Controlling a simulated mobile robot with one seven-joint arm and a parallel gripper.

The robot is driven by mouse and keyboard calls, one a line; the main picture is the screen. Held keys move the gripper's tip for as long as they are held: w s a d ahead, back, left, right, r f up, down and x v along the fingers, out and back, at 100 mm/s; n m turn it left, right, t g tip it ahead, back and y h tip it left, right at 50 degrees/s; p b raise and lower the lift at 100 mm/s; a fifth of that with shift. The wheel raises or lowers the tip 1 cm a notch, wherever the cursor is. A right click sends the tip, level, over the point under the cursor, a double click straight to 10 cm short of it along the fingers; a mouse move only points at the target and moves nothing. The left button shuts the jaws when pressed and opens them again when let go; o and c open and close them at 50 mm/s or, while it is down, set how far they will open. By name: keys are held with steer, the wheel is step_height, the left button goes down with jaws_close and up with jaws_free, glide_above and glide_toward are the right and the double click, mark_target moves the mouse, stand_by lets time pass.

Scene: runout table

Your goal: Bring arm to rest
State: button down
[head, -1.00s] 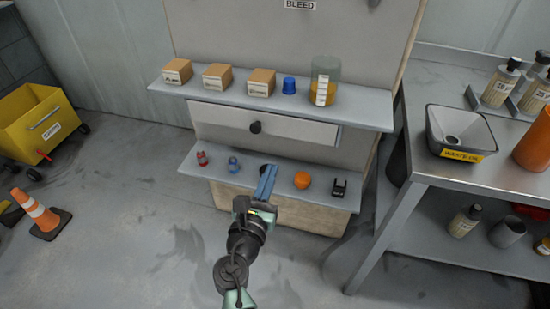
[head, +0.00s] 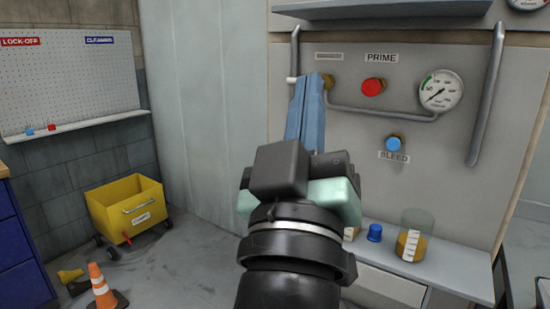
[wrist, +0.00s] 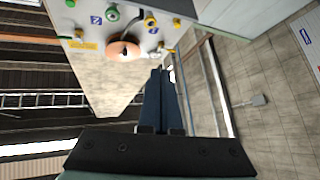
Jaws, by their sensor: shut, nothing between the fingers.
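My gripper (head: 308,100) is raised in the middle of the head view, its blue fingers pointing up in front of the grey panel (head: 415,190). The fingers are shut with nothing between them. In the wrist view my gripper (wrist: 160,78) shows as two dark blue fingers side by side. In the head view the fingers overlap the left end of the panel's pipe; I cannot tell from this whether they touch anything. My arm hides part of the shelf below.
The panel bears a red PRIME button (head: 373,87), a blue BLEED button (head: 394,143) and a gauge (head: 440,90). A beaker (head: 412,238) and a blue cap (head: 375,233) stand on the shelf. A yellow cart (head: 128,208) and a cone (head: 103,288) are on the floor at left.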

steer(key=s+a+r+m+t+y+p, duration=0.25)
steer(key=s+r+y, duration=0.25)
steer(key=s+r, duration=0.4)
step_height(320, 180, up, 14)
steer(key=w+p, duration=0.1)
steer(key=p, duration=1.3)
steer(key=shift+w+a+r+h, duration=0.15)
steer(key=shift+a+r+h, duration=0.05)
steer(key=shift+a+h, duration=0.15)
steer(key=shift+t, duration=0.25)
